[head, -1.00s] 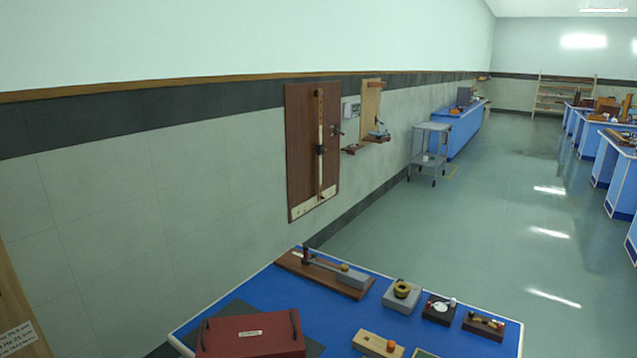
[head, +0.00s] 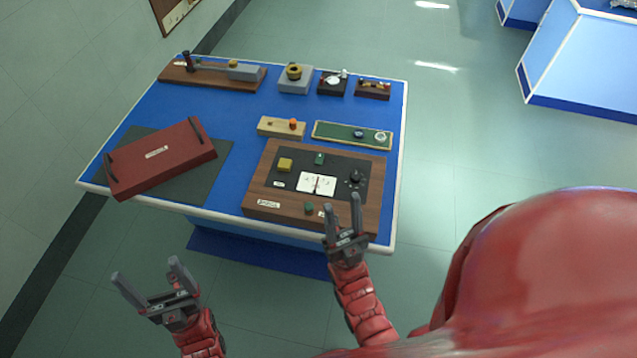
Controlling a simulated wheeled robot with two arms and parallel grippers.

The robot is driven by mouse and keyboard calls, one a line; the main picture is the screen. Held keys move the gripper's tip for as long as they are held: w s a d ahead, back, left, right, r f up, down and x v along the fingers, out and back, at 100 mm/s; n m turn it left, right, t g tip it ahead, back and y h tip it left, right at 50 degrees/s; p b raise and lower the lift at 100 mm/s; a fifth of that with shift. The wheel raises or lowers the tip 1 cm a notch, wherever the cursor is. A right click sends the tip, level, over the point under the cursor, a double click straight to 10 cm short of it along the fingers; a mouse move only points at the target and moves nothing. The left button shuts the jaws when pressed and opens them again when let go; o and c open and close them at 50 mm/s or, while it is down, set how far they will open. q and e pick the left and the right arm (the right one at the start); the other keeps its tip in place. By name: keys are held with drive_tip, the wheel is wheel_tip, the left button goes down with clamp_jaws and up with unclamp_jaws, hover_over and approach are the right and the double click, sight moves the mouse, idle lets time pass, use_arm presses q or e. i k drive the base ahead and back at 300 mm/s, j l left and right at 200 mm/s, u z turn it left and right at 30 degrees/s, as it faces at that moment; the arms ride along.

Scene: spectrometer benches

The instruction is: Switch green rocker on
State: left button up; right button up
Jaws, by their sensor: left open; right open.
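A wooden instrument box (head: 373,170) with a black top panel sits at the near right of the blue table. A small green piece (head: 319,158) stands at the panel's far edge, and another green piece (head: 309,208) is at its near edge; I cannot tell which is the rocker or how it is set. My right gripper (head: 341,205) is open and empty, its fingers pointing up over the box's near right edge in the picture; contact cannot be told. My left gripper (head: 150,271) is open and empty, below the table's near edge in the picture, left of the box.
The panel also has a yellow block (head: 285,165), a white dial (head: 316,183) and a black knob (head: 356,176). A red case (head: 160,158) lies on a dark mat at left. Several small devices line the table's far side. Blue table surface (head: 225,118) is bare between them.

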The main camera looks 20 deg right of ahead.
sight(320, 157)
drive_tip(key=i+l, duration=0.1)
drive_tip(key=l, duration=0.75)
drive_tip(key=i+l, duration=0.15)
drive_tip(key=l, duration=0.3)
drive_tip(key=u, duration=0.05)
